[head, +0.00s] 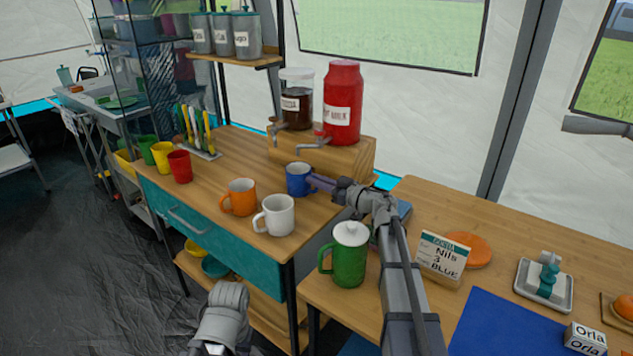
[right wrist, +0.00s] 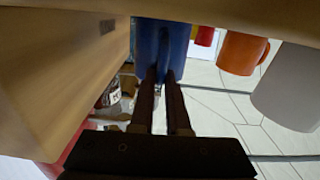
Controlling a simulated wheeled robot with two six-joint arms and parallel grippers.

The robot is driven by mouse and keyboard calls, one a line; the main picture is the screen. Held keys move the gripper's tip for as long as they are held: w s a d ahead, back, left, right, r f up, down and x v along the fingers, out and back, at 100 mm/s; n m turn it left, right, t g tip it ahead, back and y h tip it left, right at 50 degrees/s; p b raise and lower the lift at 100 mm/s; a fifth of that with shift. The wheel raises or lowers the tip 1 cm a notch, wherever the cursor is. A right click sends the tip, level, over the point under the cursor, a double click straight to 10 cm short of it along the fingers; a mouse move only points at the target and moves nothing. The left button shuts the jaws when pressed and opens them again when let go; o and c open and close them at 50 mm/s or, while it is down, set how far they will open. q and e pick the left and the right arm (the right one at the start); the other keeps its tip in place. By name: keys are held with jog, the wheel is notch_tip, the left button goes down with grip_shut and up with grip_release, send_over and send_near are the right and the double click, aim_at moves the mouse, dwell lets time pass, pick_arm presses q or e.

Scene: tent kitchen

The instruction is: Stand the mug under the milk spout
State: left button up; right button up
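The blue mug (head: 298,180) is upright in front of the wooden dispenser stand (head: 350,160), just below and in front of the milk spout (head: 308,147) of the red milk container (head: 343,100). My right gripper (head: 318,182) reaches it from the right. In the right wrist view the fingers (right wrist: 162,85) are close together on the handle side of the blue mug (right wrist: 160,45), with the handle between them. I cannot tell whether the mug's base touches the counter. Of my left arm only a grey link shows at the bottom; its gripper is out of view.
An orange mug (head: 239,197) and a white mug (head: 275,216) stand near the counter's front edge. A cocoa jar (head: 296,100) is beside the milk. A green lidded pot (head: 347,255) stands near my right forearm. A card reading "Nils 3 BLUE" (head: 443,257) stands on the right table.

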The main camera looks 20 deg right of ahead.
jog(key=o, duration=0.4)
jog(key=shift+r, duration=0.1)
jog(key=shift+v, duration=3.8)
jog(key=shift+w, duration=0.1)
